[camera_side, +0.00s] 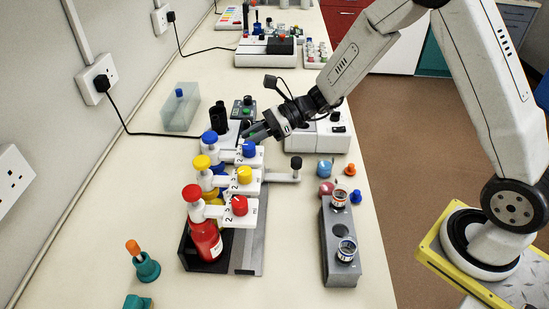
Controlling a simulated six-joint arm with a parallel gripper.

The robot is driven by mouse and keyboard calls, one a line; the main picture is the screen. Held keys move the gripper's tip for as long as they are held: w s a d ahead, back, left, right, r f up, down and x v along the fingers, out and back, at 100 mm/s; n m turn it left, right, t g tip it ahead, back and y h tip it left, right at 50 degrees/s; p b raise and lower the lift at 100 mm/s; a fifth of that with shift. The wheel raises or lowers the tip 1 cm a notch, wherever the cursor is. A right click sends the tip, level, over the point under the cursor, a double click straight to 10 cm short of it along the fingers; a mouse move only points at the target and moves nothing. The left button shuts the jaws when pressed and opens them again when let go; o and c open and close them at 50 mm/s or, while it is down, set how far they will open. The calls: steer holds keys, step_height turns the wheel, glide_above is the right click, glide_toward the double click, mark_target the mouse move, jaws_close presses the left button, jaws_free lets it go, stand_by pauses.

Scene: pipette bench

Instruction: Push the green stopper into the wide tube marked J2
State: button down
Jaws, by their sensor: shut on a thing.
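My gripper (254,132) is above the bench near the back of the valve stand, pointing left and down. It is shut on a small green thing (259,132) at its fingertips, which I take to be the green stopper; the fingers hide most of it. Two wide tubes stand upright in a grey rack (341,270) at the right front: a rear tube (340,196) and a front tube (347,248). Their marks are too small to read, so I cannot tell which is J2. My gripper is behind and left of both, well apart from them.
Loose stoppers, light blue (325,168), orange (350,169), pink (326,188) and dark blue (356,196), lie behind the rack. Red, yellow and blue-topped dispensers (205,240) stand left of it. A clear box (180,112) is near the wall. The front bench is mostly clear.

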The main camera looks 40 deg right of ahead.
steer(key=shift+f, duration=0.2)
steer(key=c, duration=0.5)
jaws_free()
steer(key=shift+d+r, duration=0.1)
steer(key=shift+d, duration=0.05)
steer(key=v, duration=0.7)
steer(key=shift+d, duration=0.25)
steer(key=shift+s, duration=0.25)
